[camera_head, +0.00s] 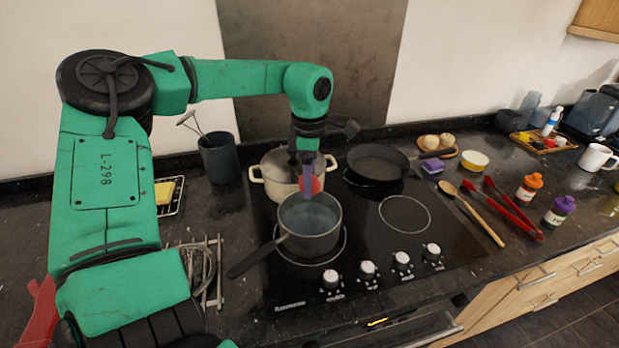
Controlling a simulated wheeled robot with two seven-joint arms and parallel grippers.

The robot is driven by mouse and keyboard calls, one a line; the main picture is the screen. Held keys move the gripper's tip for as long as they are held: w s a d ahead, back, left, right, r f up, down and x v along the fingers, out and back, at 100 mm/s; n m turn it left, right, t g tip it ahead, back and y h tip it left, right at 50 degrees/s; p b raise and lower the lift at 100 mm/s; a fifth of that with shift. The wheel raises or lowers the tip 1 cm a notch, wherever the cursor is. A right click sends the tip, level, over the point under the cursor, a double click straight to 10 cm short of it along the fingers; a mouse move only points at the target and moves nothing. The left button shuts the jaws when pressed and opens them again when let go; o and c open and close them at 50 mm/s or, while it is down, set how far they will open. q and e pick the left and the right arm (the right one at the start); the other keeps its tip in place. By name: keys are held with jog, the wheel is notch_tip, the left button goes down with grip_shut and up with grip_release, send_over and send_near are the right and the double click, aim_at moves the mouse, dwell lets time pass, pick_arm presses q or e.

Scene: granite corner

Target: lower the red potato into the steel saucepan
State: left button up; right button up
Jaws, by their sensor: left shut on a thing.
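The red potato (316,186) shows as a small red patch behind the purple finger of my left gripper (309,188). The gripper reaches down from above and is shut on the potato, mostly hiding it. The steel saucepan (325,241) stands on the front left burner, open at the top, its dark handle pointing to the lower left. In the picture the potato and fingertips overlap the saucepan's far rim. Their exact height over it is hard to tell. My right gripper is not in view.
A cream two-handled pot (274,179) stands just behind the saucepan. A black frying pan (377,163) is at the back right. The front right burner (405,214) is clear. A utensil holder (219,158) stands left; tongs (512,207) and a wooden spoon (478,219) lie right.

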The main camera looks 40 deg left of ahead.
pick_arm(q)
jog(key=b, duration=0.9)
send_over(309, 233)
jog(key=shift+w+f, duration=0.1)
jog(key=shift+f, duration=5.15)
jog(key=shift+f+b, duration=2.05)
jog(key=shift+f, duration=0.5)
jog(key=o, duration=1.4)
jog(key=shift+o, duration=0.2)
notch_tip(309, 233, up, 15)
jog(key=shift+f, duration=0.15)
